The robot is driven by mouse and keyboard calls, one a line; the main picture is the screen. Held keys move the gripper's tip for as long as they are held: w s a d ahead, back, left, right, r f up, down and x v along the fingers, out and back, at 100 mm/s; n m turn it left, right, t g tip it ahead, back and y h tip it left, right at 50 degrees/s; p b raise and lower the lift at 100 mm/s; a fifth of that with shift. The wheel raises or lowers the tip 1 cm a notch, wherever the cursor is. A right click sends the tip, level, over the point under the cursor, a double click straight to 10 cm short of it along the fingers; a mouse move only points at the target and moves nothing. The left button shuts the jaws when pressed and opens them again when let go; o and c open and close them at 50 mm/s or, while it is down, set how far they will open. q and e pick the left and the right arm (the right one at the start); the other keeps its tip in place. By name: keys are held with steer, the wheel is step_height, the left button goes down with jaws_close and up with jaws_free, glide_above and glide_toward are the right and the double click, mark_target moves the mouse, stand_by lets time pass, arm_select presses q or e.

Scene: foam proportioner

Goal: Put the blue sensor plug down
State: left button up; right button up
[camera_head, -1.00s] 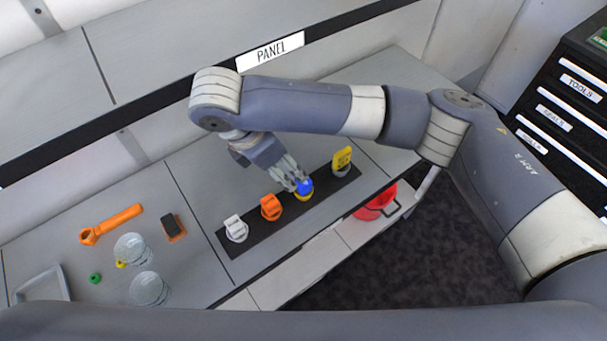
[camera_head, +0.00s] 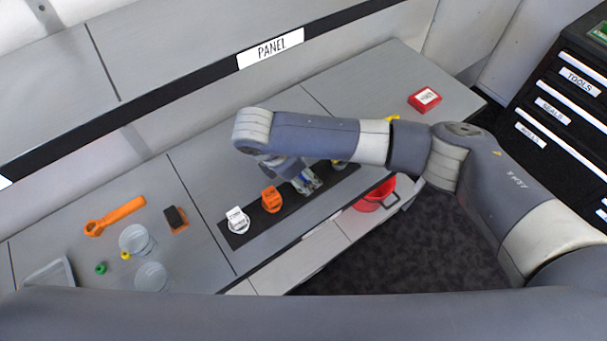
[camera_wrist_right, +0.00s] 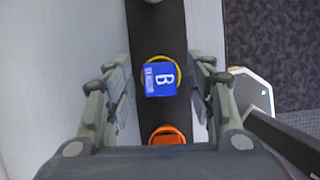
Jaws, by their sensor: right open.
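My right gripper (camera_wrist_right: 163,72) is open, with one finger on each side of the plug and visible gaps between. In the head view my right gripper (camera_head: 308,182) is over the strip, beside the orange plug (camera_head: 271,199), and mostly hides the blue plug. My left gripper is not in view.
A white plug (camera_head: 238,220) stands at the strip's left end. A yellow item (camera_head: 392,118) is partly behind my right arm. A red box (camera_head: 425,99) lies on the bench. A red bucket (camera_head: 372,196) is below the front edge. Glass dishes (camera_head: 136,240) and an orange wrench (camera_head: 115,215) lie left.

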steer(key=shift+c, duration=0.6)
jaws_close()
steer(key=shift+r, duration=0.15)
